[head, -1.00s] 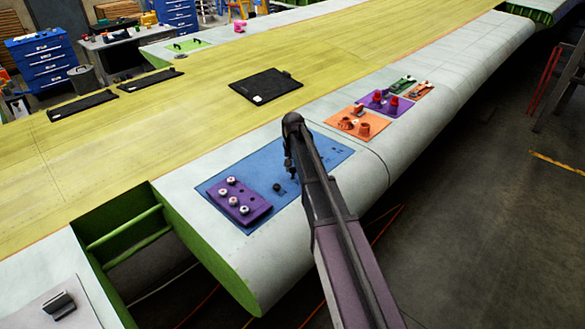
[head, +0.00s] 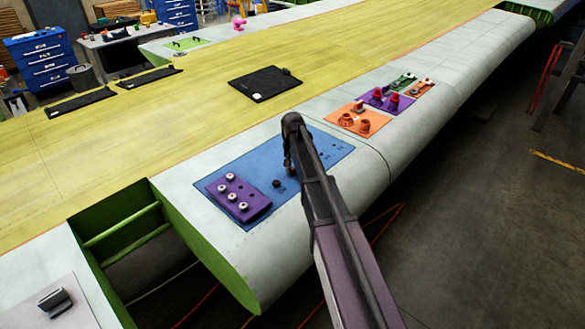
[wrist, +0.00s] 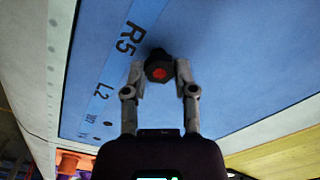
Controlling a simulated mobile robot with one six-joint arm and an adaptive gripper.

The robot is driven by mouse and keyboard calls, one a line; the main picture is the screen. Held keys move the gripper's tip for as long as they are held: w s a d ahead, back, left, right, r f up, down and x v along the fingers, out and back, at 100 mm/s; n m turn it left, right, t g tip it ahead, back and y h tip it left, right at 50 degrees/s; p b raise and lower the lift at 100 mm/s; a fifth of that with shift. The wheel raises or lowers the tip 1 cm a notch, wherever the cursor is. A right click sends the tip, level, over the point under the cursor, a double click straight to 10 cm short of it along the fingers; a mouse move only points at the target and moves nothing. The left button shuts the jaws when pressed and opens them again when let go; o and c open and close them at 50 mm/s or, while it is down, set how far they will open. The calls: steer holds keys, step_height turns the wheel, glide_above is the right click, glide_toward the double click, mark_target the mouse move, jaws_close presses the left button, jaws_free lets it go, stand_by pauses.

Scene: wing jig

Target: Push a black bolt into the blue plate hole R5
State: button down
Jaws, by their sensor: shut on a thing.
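The blue plate (head: 245,170) lies on the pale wing edge in the head view, and it fills the middle of the wrist view (wrist: 215,55). The printed label R5 (wrist: 128,40) shows on it, left of my gripper (wrist: 160,72). My gripper is shut on a black bolt (wrist: 157,56) with a red centre on its head. The bolt is close to or at the plate near R5. Its tip and the hole are hidden, so I cannot tell how deep it sits. In the head view my arm hides part of the plate.
A purple block (head: 237,200) with several white-topped pegs sits on the plate's left end. A dark bolt (head: 277,183) stands beside it. Orange (head: 375,124) and purple panels with parts lie beyond the plate. A black mat (head: 265,84) lies on the yellow wing skin.

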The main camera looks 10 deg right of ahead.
steer(key=shift+f, duration=0.35)
steer(key=shift+c, duration=1.7)
jaws_free()
steer(key=shift+d, duration=0.1)
steer(key=shift+r, duration=0.2)
